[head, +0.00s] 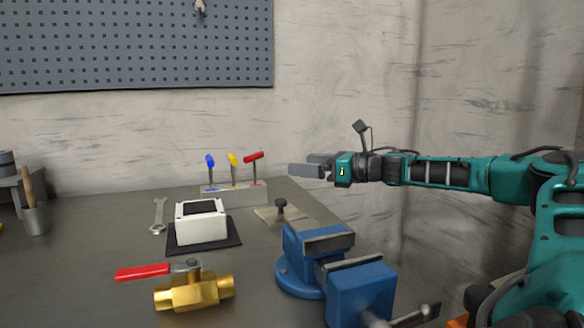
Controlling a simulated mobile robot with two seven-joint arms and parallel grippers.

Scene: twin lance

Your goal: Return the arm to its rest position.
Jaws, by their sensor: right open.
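My right arm comes in from the right side of the head view, stretched out level to the left. Its gripper (306,166) is open and empty, with its fingers pointing left. It hangs in the air over the right end of the workbench (90,270), above and behind the blue vise. No object shows between the fingers. My left gripper is not in the picture.
Below the arm stands a blue vise (361,292). Nearby are a brass valve with a red handle (195,292), a white box on a dark mat (201,226), a wrench (158,215), a plate with a dark knob (283,212) and a three-lever block (233,194). A pegboard (140,42) hangs behind.

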